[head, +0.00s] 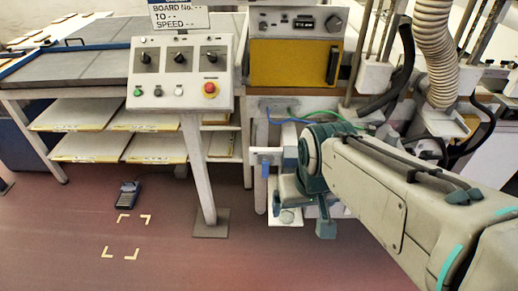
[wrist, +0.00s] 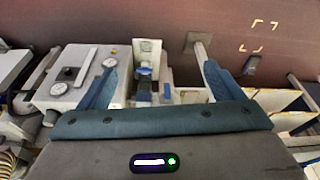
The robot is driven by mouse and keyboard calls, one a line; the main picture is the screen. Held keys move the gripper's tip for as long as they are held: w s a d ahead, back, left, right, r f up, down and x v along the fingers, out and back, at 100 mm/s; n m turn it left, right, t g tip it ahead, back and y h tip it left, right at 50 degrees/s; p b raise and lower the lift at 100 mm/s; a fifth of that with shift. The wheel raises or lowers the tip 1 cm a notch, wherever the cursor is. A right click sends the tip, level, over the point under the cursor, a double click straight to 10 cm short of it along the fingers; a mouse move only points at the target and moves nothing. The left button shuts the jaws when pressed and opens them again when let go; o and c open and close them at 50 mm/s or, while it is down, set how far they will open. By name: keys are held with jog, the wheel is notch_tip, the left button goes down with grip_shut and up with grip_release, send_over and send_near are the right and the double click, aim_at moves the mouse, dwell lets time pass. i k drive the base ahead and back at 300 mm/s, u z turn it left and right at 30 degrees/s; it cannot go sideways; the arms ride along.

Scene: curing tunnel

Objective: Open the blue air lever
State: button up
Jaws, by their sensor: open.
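The blue air lever (head: 265,168) is a small blue handle on a pale fitting below the yellow panel, just left of my arm in the head view. My gripper (head: 303,210) is close by on its right, partly hidden by my own wrist. In the wrist view my gripper (wrist: 160,68) has its two blue fingers wide apart with nothing held. Small blue parts on a pale upright plate (wrist: 145,47) show between and beyond the fingers; I cannot tell exactly which is the lever, or its angle.
A control box (head: 182,75) with a red stop button stands left on a post (head: 198,165). A yellow panel (head: 293,62) is above. Two gauges on a pale box (wrist: 85,80) show in the wrist view. A blue-black device (head: 124,194) lies on the open floor by corner marks.

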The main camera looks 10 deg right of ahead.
aim_at(265, 163)
jog(key=k, duration=0.6)
jog(key=u, duration=0.6)
jog(key=i, duration=1.1)
jog(key=z, duration=0.4)
